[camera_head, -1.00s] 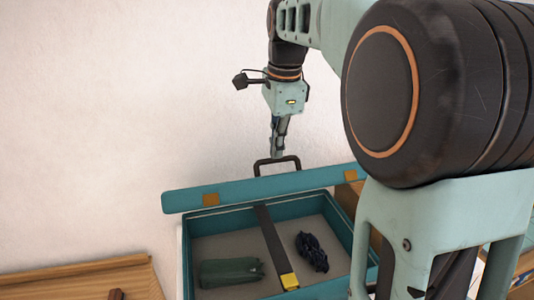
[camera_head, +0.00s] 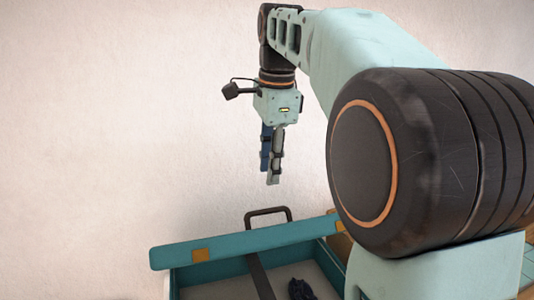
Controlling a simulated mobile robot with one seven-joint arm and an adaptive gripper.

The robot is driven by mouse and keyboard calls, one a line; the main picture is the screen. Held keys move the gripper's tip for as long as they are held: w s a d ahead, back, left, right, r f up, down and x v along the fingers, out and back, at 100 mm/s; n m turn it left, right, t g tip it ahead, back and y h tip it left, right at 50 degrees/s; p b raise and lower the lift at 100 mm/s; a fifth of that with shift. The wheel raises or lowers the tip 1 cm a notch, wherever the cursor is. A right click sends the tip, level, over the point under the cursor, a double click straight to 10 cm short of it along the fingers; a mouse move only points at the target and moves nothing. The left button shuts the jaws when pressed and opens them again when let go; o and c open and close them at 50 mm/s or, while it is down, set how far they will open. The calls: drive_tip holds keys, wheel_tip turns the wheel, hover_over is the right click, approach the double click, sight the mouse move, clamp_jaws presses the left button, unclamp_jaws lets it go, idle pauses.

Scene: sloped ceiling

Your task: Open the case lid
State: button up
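The teal case (camera_head: 225,274) is low in the picture, its lower part cut off by the frame edge. The dark handle (camera_head: 268,213) sticks up from the lid's upper edge. The case's inside shows below the lid. My gripper (camera_head: 271,180) points down above the handle, apart from it and holding nothing. Its two fingers overlap in this view, so their opening is unclear.
A dark strap (camera_head: 260,276) and a dark bundle (camera_head: 301,290) are inside the case. A plain pale wall (camera_head: 120,120) stands behind. My own arm covers the right side of the picture. The space around my gripper is free.

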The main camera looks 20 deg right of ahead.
drive_tip(key=shift+s+r, duration=0.2)
drive_tip(key=shift+r, duration=0.75)
drive_tip(key=shift+s+r, duration=0.15)
drive_tip(key=shift+r, duration=0.75)
drive_tip(key=shift+c, duration=0.3)
